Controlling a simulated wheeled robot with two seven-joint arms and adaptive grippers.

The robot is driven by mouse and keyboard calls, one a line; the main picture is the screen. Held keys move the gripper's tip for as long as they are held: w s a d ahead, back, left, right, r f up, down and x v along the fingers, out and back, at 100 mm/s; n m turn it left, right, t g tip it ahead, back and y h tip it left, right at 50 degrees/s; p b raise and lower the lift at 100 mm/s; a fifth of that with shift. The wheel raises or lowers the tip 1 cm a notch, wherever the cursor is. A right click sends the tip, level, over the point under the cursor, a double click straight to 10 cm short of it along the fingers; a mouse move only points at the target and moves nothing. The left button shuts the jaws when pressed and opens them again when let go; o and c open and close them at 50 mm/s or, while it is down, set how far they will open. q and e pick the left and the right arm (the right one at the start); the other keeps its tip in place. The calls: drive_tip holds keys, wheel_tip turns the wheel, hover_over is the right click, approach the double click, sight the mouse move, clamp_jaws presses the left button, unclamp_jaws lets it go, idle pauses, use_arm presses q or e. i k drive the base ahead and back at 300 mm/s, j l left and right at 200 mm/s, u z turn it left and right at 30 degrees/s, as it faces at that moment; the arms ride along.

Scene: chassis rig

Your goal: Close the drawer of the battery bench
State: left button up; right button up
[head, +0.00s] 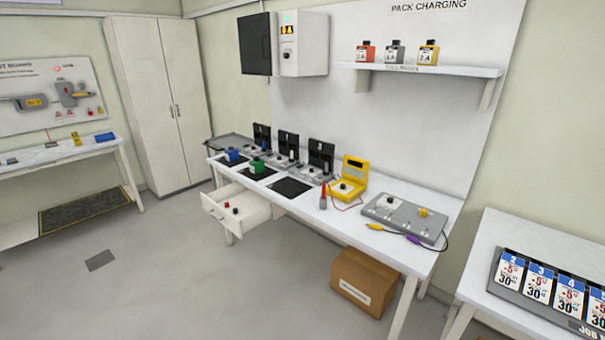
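The battery bench (375,245) is a long white table against the wall under the pack charging sign. Its white drawer (241,220) is pulled out at the left part of the bench front. A few small red and dark items (231,207) lie inside the drawer. Neither of my grippers shows in the head view.
A cardboard box (364,282) sits on the floor under the bench. Chargers, battery packs, a yellow meter (351,177) and a grey panel (404,217) stand on the bench top. Another table (500,228) is at right. The floor (190,280) in front is clear.

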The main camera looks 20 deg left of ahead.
sight(255, 209)
drive_tip(key=u, duration=1.25)
